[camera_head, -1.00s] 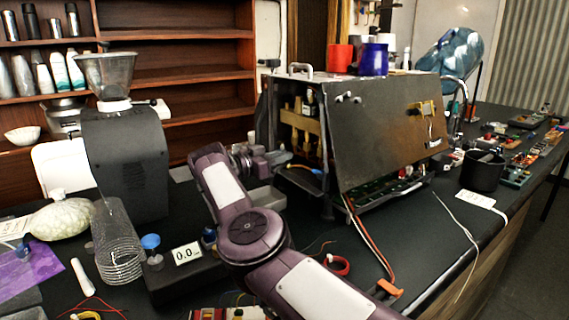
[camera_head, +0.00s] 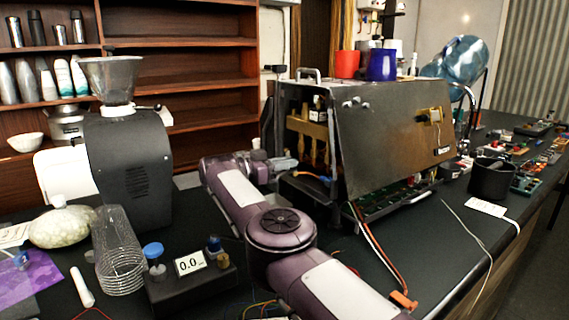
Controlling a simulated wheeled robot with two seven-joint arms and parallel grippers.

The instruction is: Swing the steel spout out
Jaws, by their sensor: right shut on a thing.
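The brewer (camera_head: 390,140) is a dark metal box on the black counter, its big front panel tilted and its inside partly open. My right gripper (camera_head: 286,163) is at the brewer's left side, beyond my bent purple arm, pointing right. It is shut on a small greyish piece, apparently the steel spout, mostly hidden by the fingers. I cannot tell the spout's full shape or angle. A curved steel pipe (camera_head: 464,92) stands behind the brewer's right end, apart from my gripper. My left gripper is not in view.
A black grinder (camera_head: 130,165) with a hopper stands at left. A scale (camera_head: 190,280) and a stack of clear cups (camera_head: 118,252) are in front of it. Red and blue mugs (camera_head: 382,65) sit on the brewer. A black pot (camera_head: 490,180) and cables (camera_head: 385,255) lie right.

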